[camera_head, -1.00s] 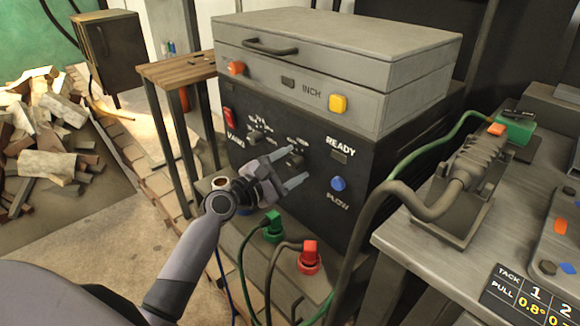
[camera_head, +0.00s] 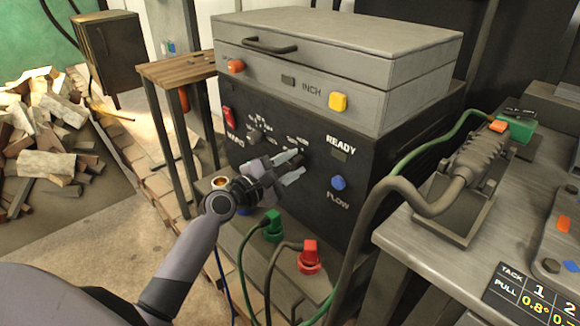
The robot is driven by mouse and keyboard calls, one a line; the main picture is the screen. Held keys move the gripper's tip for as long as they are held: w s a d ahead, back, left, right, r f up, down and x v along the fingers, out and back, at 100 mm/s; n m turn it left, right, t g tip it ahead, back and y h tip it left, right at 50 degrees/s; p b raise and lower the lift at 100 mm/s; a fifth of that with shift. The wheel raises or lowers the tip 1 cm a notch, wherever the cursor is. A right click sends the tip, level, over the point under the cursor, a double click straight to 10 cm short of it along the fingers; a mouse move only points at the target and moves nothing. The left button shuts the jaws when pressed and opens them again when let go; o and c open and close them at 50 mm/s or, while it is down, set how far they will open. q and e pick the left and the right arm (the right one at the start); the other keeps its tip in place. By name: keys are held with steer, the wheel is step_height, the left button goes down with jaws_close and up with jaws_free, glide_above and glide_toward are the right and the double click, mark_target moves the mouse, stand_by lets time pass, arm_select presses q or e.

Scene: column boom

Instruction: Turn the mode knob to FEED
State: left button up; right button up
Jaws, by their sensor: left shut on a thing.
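The welder's black front panel (camera_head: 310,205) carries two dark knobs with small white labels that I cannot read. The right one, which I take for the mode knob (camera_head: 304,158), sits between the fingertips of my left gripper (camera_head: 298,165). My left gripper is shut on this knob, one finger above it and one below. The fingers hide part of the knob, and I cannot tell which label it points to. The other knob (camera_head: 255,137) is up and to the left, apart from the gripper. My right gripper is not in view.
Green (camera_head: 272,227) and red (camera_head: 309,257) plugs with cables stand below. A thick grey hose (camera_head: 360,225) rises at the right. A grey bench (camera_head: 405,245) stands further right.

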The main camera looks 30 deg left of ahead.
arm_select(q)
steer(key=shift+f+m+b, duration=0.1)
steer(key=shift+m+b, duration=0.2)
steer(key=shift+m, duration=0.7)
steer(key=shift+m+b, duration=0.3)
steer(key=shift+m, duration=0.6)
steer(key=m+b, duration=0.1)
steer(key=m, duration=0.1)
steer(key=shift+m, duration=1.4)
steer(key=m+b, duration=0.1)
steer(key=m, duration=0.3)
steer(key=shift+h, duration=0.4)
steer(key=shift+m, duration=1.7)
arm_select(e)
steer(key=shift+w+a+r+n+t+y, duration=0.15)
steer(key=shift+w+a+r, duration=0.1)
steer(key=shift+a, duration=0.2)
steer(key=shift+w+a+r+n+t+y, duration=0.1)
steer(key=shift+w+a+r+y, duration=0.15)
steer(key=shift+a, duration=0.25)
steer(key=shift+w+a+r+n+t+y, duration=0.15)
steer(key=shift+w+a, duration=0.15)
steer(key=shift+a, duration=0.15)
arm_select(q)
steer(key=shift+a, duration=0.1)
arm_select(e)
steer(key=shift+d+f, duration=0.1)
